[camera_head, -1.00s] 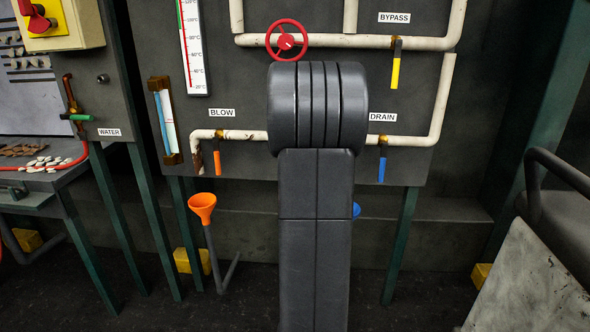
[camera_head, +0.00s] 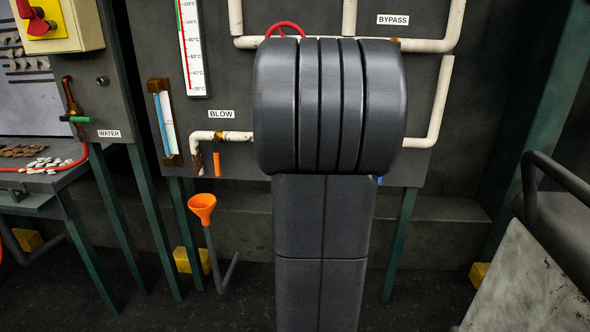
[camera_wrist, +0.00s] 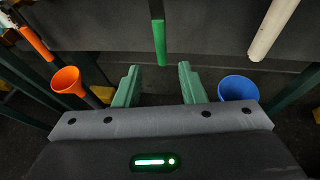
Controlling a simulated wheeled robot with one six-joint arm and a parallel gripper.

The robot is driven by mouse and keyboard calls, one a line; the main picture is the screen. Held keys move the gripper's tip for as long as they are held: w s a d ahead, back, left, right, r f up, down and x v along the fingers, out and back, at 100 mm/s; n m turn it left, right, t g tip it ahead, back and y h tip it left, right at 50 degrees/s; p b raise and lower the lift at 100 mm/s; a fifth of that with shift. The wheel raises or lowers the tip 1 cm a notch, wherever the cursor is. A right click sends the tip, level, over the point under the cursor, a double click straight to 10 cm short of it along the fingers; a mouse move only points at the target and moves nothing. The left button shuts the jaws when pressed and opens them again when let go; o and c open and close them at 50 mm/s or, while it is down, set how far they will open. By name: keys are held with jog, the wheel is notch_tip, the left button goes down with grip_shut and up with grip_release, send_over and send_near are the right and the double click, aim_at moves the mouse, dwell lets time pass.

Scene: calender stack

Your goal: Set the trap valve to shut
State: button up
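No label reading trap shows in either view. In the wrist view a green lever handle (camera_wrist: 159,42) hangs straight down from the top edge, and what it is fixed to is out of frame. It may be the trap valve's handle. My gripper (camera_wrist: 159,84) is open and empty, with one green finger on each side below the handle. The handle's lower end lines up with the gap and appears clear of both fingers. In the head view my own arm covers the middle of the panel, and this handle does not show.
An orange lever (camera_head: 216,162) hangs by the BLOW label (camera_head: 221,114). An orange funnel (camera_head: 202,207) stands below it. In the wrist view a blue funnel (camera_wrist: 238,88) is right of my gripper and a cream pipe (camera_wrist: 272,30) slants above it.

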jog(key=shift+p+v, duration=0.35)
jog(key=shift+v, duration=1.7)
jog(key=b+x, duration=0.2)
jog(key=x, duration=1.2)
jog(key=shift+s+f, duration=0.1)
jog(key=shift+s, duration=0.1)
